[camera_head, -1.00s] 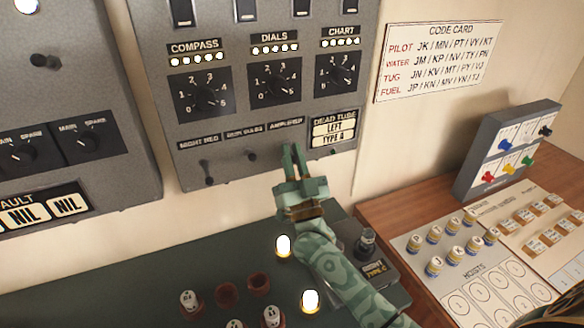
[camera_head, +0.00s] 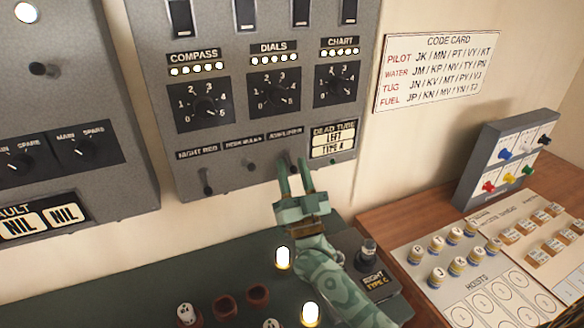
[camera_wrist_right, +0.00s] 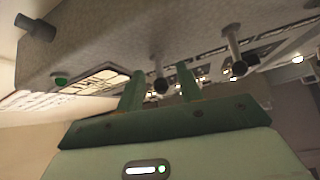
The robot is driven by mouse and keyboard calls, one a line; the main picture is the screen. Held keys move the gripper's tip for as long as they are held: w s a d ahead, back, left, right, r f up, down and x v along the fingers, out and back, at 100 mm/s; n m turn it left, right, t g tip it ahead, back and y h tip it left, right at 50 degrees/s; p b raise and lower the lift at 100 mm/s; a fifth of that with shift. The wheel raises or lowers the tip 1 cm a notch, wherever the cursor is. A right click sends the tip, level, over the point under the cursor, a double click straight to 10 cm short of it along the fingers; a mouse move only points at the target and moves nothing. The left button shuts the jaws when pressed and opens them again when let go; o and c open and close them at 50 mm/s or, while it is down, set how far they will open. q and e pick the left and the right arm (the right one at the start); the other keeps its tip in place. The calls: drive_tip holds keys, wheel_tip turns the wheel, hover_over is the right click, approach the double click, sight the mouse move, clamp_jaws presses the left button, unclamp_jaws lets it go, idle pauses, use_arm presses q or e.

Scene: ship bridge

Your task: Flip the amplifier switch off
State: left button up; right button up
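The amplifier switch is a small dark toggle under the AMPLIFIER label (camera_head: 286,135) on the lower edge of the grey panel (camera_head: 225,150). In the head view it is mostly hidden behind my right gripper (camera_head: 293,164). In the right wrist view, the toggle (camera_wrist_right: 160,84) shows between the two green fingers (camera_wrist_right: 160,80). The fingers are apart, one on each side of it; I cannot tell whether they touch it. The right gripper is open and reaches up from below. My left gripper is not in view.
Two more toggles, the left one (camera_head: 207,185) and the middle one (camera_head: 250,167), stand left on the same panel. Three dials sit above. A green console with lit lamps (camera_head: 283,257) lies below. A wooden desk (camera_head: 400,215) with labelled boards is at right.

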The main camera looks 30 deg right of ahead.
drive_tip(key=b+v, duration=0.1)
drive_tip(key=v, duration=0.5)
drive_tip(key=shift+s+f, duration=0.15)
drive_tip(key=shift+s, duration=0.05)
